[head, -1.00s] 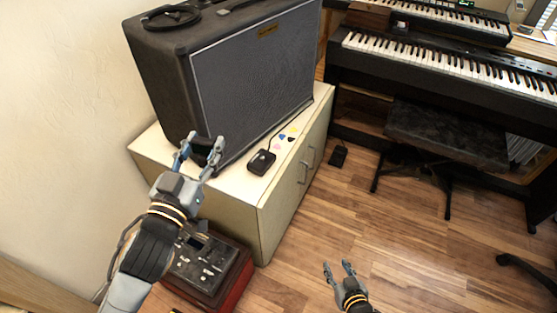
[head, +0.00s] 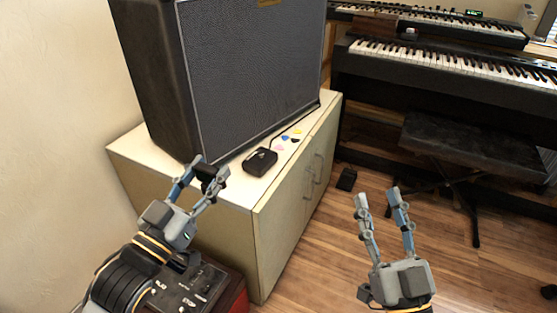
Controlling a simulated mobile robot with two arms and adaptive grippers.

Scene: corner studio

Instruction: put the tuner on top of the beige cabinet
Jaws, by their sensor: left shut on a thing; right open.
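The tuner (head: 208,174) is a small dark block. My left gripper (head: 211,171) is shut on it, at the front left part of the beige cabinet (head: 233,191). The tuner overlaps the cabinet's pale top in the head view; I cannot tell whether it touches the top or hangs just above it. The fingers hide part of the tuner. My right gripper (head: 379,198) is open and empty, over the wooden floor to the right of the cabinet.
A large dark amplifier (head: 255,75) covers most of the cabinet top. A black corded pedal (head: 260,161) and several coloured picks (head: 286,138) lie in front of it. A red-sided device (head: 236,299) stands below my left arm. Keyboards (head: 450,66) and a bench (head: 465,143) stand at right.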

